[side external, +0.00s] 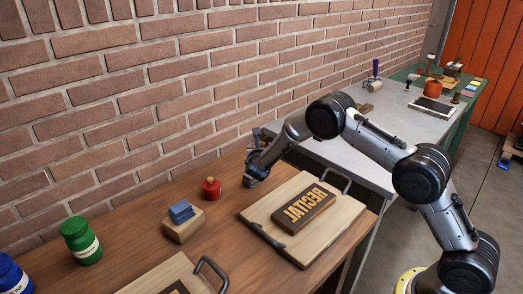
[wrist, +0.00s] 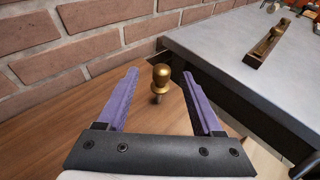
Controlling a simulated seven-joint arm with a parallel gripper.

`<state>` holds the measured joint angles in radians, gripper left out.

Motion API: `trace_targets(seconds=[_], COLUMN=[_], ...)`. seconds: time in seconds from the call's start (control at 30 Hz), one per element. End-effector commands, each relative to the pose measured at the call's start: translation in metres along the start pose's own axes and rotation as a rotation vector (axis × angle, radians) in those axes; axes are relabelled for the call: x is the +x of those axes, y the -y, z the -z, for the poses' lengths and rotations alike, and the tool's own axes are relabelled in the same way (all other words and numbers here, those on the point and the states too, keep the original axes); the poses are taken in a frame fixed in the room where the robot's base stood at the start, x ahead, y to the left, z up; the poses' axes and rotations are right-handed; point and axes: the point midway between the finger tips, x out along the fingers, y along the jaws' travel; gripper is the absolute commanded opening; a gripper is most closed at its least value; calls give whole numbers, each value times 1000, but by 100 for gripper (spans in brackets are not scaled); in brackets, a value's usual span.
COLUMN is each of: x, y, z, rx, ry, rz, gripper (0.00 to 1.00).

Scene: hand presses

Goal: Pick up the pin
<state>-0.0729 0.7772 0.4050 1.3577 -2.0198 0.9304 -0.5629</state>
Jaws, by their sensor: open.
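The pin (wrist: 161,78) is a small upright brass piece with a round knob, standing on the brown wooden table. In the wrist view it shows between and beyond the tips of my gripper (wrist: 160,88). The two purple-grey fingers are spread wide with nothing between them, and a gap shows on each side of the pin. In the side view my gripper (side external: 250,180) hangs low over the back of the wooden table, near the brick wall. I cannot make out the pin in the side view; the gripper seems to hide it.
A red bottle (side external: 211,188), a wood block with blue cloth (side external: 182,222) and a green jar (side external: 81,241) stand left. A grey table (wrist: 240,60) adjoins at right; the brick wall is close behind.

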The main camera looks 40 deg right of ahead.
Motion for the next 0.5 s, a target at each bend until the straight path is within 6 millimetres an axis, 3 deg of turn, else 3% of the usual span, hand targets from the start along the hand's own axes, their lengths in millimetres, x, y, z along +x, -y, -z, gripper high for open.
trace_targets(seconds=[0.3, 0.5], x=[39, 53], y=[4, 4], z=[3, 3], rx=[1, 0], ry=[1, 0], rz=[3, 1], gripper=[68, 68])
